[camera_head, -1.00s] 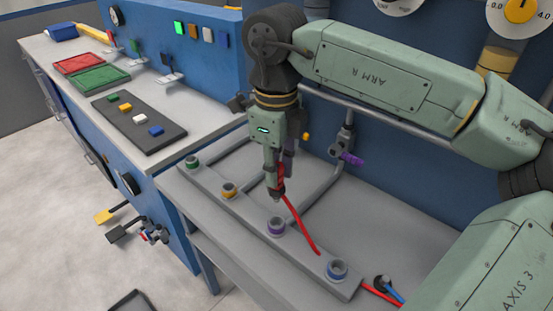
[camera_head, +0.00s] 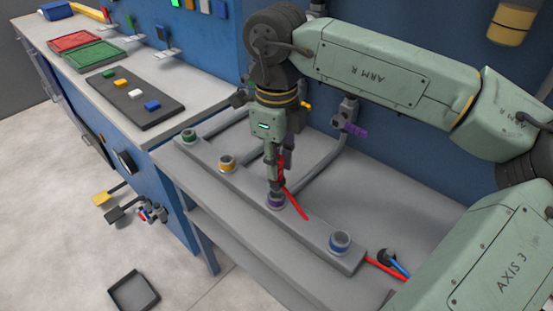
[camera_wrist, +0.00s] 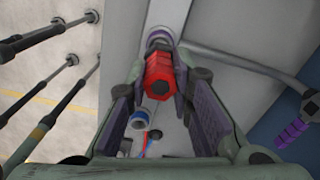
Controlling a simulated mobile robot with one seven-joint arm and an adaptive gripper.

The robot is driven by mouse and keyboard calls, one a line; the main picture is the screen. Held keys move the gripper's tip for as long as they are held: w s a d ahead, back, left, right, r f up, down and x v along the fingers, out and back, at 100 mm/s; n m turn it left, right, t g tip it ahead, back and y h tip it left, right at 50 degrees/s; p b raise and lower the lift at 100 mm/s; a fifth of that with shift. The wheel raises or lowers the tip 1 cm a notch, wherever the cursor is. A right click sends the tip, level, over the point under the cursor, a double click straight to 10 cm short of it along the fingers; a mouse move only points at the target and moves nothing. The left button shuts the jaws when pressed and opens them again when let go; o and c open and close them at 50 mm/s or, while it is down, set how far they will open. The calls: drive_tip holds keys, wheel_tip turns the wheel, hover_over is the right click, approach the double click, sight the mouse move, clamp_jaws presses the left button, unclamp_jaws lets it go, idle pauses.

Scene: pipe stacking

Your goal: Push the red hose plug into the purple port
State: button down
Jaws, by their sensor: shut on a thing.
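My gripper (camera_head: 276,182) is shut on the red hose plug (camera_wrist: 159,78), which sits between its two fingers in the wrist view. The plug points down at the purple port (camera_head: 275,201) on the grey manifold. In the head view the gripper tip is right over the port and hides part of it. In the wrist view the purple rim (camera_wrist: 160,38) shows around the plug's far end; I cannot tell how deep the plug is in. The red hose (camera_head: 297,204) runs from the plug to the right.
The grey manifold (camera_head: 310,233) also bears a green port (camera_head: 189,136), a yellow port (camera_head: 227,163) and a blue port (camera_head: 340,241). A purple-handled valve (camera_head: 355,129) and grey pipes stand behind. A blue hose (camera_head: 399,267) lies at the right.

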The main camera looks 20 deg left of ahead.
drive_tip(key=shift+f+b, duration=0.8)
drive_tip(key=shift+b, duration=0.05)
idle(0.6)
drive_tip(key=shift+f+b, duration=0.3)
drive_tip(key=shift+f+b, duration=0.55)
drive_tip(key=c, duration=1.3)
unclamp_jaws()
drive_tip(key=shift+c, duration=0.2)
drive_tip(key=shift+r, duration=0.15)
wheel_tip(320, 180, up, 12)
drive_tip(key=shift+f, duration=0.1)
drive_tip(key=shift+s, duration=0.1)
